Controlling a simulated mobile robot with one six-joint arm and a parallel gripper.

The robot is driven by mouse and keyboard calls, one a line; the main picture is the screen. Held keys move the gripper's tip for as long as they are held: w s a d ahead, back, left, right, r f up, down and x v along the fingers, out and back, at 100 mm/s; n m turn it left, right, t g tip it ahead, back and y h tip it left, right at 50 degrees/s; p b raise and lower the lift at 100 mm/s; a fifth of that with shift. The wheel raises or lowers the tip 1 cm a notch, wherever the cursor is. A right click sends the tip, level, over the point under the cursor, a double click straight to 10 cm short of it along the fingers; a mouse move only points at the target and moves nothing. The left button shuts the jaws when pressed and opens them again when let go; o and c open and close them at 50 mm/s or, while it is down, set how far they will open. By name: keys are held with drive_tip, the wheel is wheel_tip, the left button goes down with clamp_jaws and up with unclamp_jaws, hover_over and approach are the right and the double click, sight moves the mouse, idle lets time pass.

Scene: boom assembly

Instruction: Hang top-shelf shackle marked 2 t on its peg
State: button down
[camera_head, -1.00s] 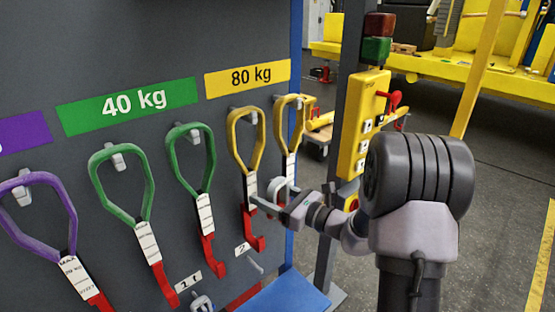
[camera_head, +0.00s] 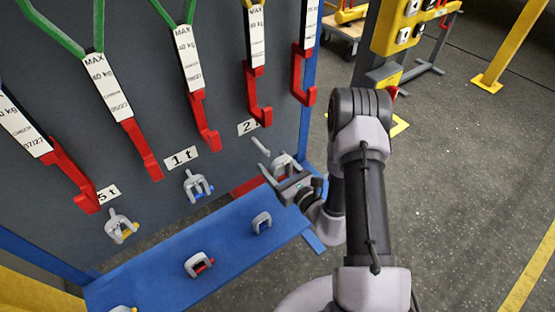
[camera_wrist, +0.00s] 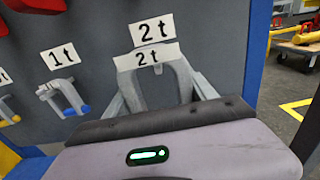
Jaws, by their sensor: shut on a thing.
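My gripper (camera_head: 284,178) is shut on a grey shackle (camera_head: 282,162) in front of the dark board, in the head view. In the wrist view the held shackle (camera_wrist: 157,88) is upright between the fingers, and its tag reads 2 t. The board label 2 t (camera_wrist: 152,29) shows just above that tag. In the head view the bare 2 t peg (camera_head: 260,146) sticks out under its label (camera_head: 248,127), just up and left of the held shackle. The wrist view does not show the peg; the shackle and tag may cover it.
A shackle hangs at the 1 t label (camera_head: 198,187), another at the label farther left (camera_head: 121,227). Loose shackles stand on the blue shelf (camera_head: 150,275) below. Red hooks (camera_head: 258,100) hang above the pegs. A blue post (camera_head: 307,130) edges the board at right.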

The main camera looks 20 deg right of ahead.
sight(252, 144)
drive_tip(key=shift+f+p+x, duration=0.15)
drive_tip(key=shift+p+x, duration=0.3)
drive_tip(key=shift+x, duration=1.75)
drive_tip(key=shift+f+p+x, duration=0.2)
drive_tip(key=shift+p+x, duration=0.2)
drive_tip(key=shift+x, duration=1.75)
drive_tip(key=shift+w+a+f+b, duration=0.15)
drive_tip(key=shift+w+f+b, duration=0.35)
drive_tip(key=shift+f+b, duration=0.3)
drive_tip(key=shift+c, duration=1.1)
unclamp_jaws()
drive_tip(key=shift+a, duration=0.15)
